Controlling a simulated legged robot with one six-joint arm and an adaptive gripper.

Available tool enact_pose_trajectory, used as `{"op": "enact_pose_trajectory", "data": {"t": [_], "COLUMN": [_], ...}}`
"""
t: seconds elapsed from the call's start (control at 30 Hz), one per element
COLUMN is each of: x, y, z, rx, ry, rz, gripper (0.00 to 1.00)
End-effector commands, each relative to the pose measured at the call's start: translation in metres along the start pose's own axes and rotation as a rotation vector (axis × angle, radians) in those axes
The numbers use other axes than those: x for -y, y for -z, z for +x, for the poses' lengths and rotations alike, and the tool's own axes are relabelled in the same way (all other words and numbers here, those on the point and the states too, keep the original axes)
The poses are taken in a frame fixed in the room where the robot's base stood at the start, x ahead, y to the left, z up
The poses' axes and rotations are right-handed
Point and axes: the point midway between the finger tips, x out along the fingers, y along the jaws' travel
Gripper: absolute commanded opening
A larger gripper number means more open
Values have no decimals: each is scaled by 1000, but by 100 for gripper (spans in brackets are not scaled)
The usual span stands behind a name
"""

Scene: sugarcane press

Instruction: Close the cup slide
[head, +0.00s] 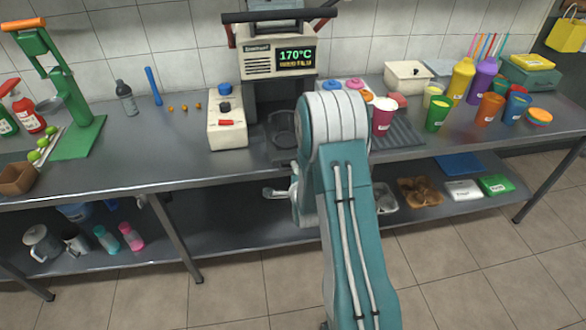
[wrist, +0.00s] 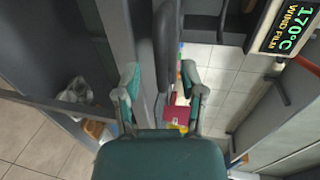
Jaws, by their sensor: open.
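The sealing machine (head: 276,60) stands at the back of the counter with its display reading 170°C. Its cup slide, a dark ring-shaped holder (head: 283,128), sits out in front of the machine, partly hidden by my arm. In the wrist view, a dark rounded part (wrist: 166,45), which looks like the slide seen edge-on, lies ahead between my fingertips. My gripper (wrist: 160,78) is open with nothing held. In the head view my gripper (head: 280,190) is at the counter's front edge, below and in front of the slide, partly hidden by my arm. Contact with the slide cannot be told.
A white control box (head: 227,125) stands left of the slide. A maroon cup (head: 382,115) stands on a drip tray (head: 405,135) to the right. Several coloured cups stand farther right. The counter's front edge and the lower shelf (head: 235,215) are close to my gripper.

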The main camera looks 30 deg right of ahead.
Motion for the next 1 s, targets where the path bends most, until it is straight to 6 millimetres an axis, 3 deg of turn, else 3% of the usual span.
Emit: {"op": "enact_pose_trajectory", "data": {"t": [0.2,0.5,0.6,0.63,0.87,1.0], "x": [0,0,0,0,-1,1], "y": [0,0,0,0,0,0], "z": [22,25,25,25,25,35], "rx": [0,0,0,0,0,0], "ry": [1,0,0,0,-2,-2], "rz": [0,0,0,0,-1,-1], "gripper": [52,52,8,0,0,0]}}
